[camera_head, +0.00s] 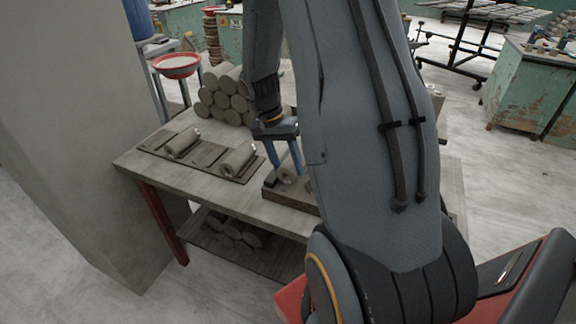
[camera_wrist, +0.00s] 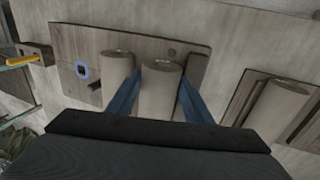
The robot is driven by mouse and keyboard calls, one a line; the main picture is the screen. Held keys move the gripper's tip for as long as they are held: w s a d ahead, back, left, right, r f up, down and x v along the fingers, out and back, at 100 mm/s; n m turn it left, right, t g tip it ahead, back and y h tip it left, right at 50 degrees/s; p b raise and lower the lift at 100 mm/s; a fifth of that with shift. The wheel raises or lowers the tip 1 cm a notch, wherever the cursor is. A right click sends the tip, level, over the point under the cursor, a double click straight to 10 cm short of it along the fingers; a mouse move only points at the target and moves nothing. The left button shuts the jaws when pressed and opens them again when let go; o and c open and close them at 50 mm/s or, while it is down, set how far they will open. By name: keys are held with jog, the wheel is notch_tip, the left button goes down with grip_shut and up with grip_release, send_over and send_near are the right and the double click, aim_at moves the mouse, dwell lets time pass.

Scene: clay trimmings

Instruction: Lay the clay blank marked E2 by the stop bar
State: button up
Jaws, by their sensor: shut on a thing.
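My gripper (camera_head: 286,168) is shut on a grey-brown clay blank (camera_wrist: 161,90), with one blue finger on each side of it. The blank is over a wooden board (camera_wrist: 146,38); whether it touches the board I cannot tell. A second blank (camera_wrist: 116,70) is on the same board, just left of the held one and apart from it. A dark raised bar (camera_wrist: 197,70), seemingly the stop bar, is close to the right of the held blank. No E2 mark is legible. In the head view my arm hides part of this board (camera_head: 292,197).
Another board (camera_head: 206,153) with two blanks lies to the left on the grey table (camera_head: 135,160). Stacked clay cylinders (camera_head: 221,98) stand behind.

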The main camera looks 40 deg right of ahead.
jog(key=shift+s+a+f, duration=0.1)
jog(key=shift+s+f, duration=0.4)
jog(key=shift+f, duration=0.25)
jog(key=o, duration=1.6)
jog(key=w+r, duration=0.1)
jog(key=w+r+b, duration=0.1)
jog(key=w+r, duration=0.1)
jog(key=shift+w+a+r, duration=0.1)
jog(key=shift+w+a, duration=0.2)
jog(key=shift+w, duration=0.1)
jog(key=r, duration=0.1)
jog(key=s+r, duration=0.1)
jog(key=r, duration=0.1)
jog(key=r+b, duration=0.1)
jog(key=r, duration=0.1)
jog(key=shift+s+a, duration=0.15)
jog(key=shift+s, duration=0.2)
jog(key=shift+w+r, duration=0.15)
jog(key=shift+w, duration=0.1)
jog(key=shift+r, duration=0.25)
